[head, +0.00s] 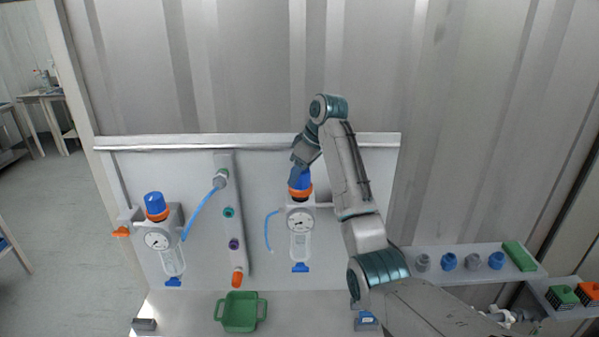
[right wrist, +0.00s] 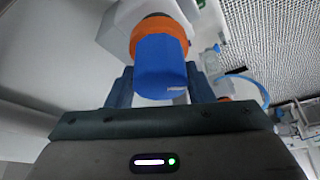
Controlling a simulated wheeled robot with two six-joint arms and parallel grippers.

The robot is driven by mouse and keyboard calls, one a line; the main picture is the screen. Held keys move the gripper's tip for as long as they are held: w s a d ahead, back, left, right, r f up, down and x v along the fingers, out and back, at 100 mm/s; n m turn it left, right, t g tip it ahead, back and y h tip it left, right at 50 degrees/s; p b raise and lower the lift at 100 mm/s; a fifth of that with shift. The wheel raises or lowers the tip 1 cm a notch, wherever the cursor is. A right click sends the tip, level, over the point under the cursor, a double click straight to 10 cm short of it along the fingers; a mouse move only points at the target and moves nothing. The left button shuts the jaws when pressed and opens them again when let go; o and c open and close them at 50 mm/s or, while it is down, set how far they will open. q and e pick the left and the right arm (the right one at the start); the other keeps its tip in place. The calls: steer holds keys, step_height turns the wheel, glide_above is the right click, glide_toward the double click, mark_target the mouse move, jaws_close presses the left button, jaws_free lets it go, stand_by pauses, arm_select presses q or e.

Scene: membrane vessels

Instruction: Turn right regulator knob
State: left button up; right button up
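The right regulator (head: 300,220) hangs on the white panel, with a round gauge, a clear bowl and an orange collar under its blue knob. My right gripper (head: 300,172) is at this knob from above, hiding much of it in the head view. In the right wrist view the blue knob (right wrist: 160,68) sits between the two blue fingers of my right gripper (right wrist: 160,84), with the orange collar (right wrist: 158,30) beyond it. No gap shows between fingers and knob, so the gripper looks shut on it. My left gripper is not in view.
The left regulator (head: 160,238), with its own blue knob, hangs at the panel's left. A manifold (head: 231,225) with coloured ports and blue tubes stands between them. A green tray (head: 240,312) lies below. A shelf (head: 470,250) with blue and grey caps is at right.

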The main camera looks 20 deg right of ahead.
steer(key=c, duration=0.4)
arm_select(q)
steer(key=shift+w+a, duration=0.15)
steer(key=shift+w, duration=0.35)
arm_select(e)
steer(key=shift+m, duration=0.3)
steer(key=m+h, duration=0.1)
steer(key=m, duration=0.2)
steer(key=shift+m+t, duration=0.3)
steer(key=shift+t, duration=0.1)
steer(key=m+h, duration=0.1)
steer(key=m, duration=0.1)
steer(key=m+h, duration=0.1)
steer(key=m, duration=0.2)
steer(key=shift+m+h, duration=0.3)
steer(key=m+h, duration=0.1)
steer(key=m, duration=0.4)
steer(key=shift+h, duration=0.4)
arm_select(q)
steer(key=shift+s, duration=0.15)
arm_select(e)
steer(key=m+g, duration=0.1)
steer(key=m, duration=0.2)
steer(key=m+h, duration=0.1)
steer(key=m, duration=0.2)
steer(key=shift+d+g+h, duration=0.1)
steer(key=shift+g+h, duration=0.2)
steer(key=shift+g, duration=0.1)
